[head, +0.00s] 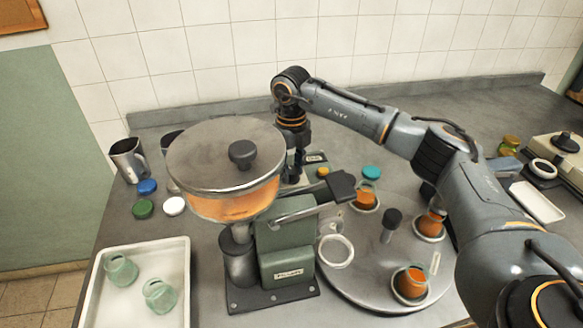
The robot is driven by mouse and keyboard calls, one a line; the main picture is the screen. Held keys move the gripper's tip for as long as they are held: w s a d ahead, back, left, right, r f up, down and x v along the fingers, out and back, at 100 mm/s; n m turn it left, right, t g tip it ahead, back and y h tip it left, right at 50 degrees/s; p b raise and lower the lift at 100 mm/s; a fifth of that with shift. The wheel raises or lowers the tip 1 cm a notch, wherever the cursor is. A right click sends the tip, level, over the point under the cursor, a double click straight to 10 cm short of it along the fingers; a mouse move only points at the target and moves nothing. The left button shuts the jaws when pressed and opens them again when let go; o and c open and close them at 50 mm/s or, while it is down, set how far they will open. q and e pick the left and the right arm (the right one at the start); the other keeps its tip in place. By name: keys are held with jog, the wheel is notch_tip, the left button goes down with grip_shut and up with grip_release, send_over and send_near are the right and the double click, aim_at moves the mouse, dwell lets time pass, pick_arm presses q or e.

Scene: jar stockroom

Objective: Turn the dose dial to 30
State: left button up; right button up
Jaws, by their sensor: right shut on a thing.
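The filling machine (288,248) is a green-grey block with a lidded clear hopper of orange contents on its left. My right gripper (294,176) points down behind the block, shut at the panel with a small label (316,156). The dose dial is mostly hidden by the fingers and the machine, and its reading cannot be made out. A small yellow-orange button (323,171) shows just right of the gripper. My left gripper is not in view.
A round turntable (385,275) with several orange-filled jars stands right of the machine, and a lever (342,186) reaches over it. A white tray (177,252) with two green jars, loose lids (143,209) and a metal jug (128,160) are at left.

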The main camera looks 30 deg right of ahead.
aim_at(292, 169)
jog(key=o, duration=1.2)
jog(key=shift+c, duration=0.2)
jog(key=shift+r, duration=0.1)
notch_tip(292, 169, up, 12)
